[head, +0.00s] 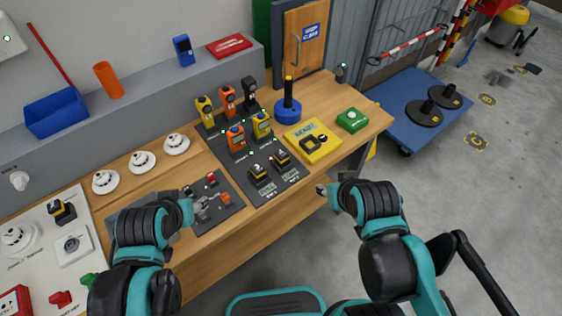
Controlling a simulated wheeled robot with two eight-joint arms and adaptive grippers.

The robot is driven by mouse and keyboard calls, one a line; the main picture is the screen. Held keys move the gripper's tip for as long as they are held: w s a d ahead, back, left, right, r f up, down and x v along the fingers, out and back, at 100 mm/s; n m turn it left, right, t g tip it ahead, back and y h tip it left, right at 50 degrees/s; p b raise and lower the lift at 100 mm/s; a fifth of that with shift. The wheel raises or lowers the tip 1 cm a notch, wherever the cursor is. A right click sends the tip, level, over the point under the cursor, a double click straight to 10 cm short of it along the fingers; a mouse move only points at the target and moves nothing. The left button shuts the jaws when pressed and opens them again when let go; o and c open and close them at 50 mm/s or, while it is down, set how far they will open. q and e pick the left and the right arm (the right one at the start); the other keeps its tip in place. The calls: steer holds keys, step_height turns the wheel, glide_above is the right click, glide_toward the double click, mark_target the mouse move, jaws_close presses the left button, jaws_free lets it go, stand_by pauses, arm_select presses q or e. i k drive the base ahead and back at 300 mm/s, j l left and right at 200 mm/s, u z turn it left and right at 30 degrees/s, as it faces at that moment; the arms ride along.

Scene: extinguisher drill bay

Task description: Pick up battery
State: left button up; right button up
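Two black-and-yellow blocks that look like batteries sit on the front of the dark charging mat, the left battery (260,176) and the right battery (281,158). A similar black-and-yellow block (62,212) sits on the white panel at far left. My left gripper (201,207) is over the small dark mat with red parts, left of the batteries and apart from them. My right gripper (323,190) is beyond the bench's front edge, right of the batteries. Both grippers are small and seen from behind, so their fingers are unclear. No battery shows in either.
Orange and yellow handheld devices (236,138) stand behind the batteries. A yellow case (312,142), a blue-based stand (288,108) and a green box (352,120) are to the right. White detectors (142,161) line the left. A blue cart (407,122) stands beyond the bench.

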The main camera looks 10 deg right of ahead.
mark_target(258, 171)
steer(key=u, duration=2.95)
steer(key=z, duration=2.95)
steer(key=l, duration=0.25)
steer(key=i+l+z, duration=0.15)
steer(key=k+l, duration=0.05)
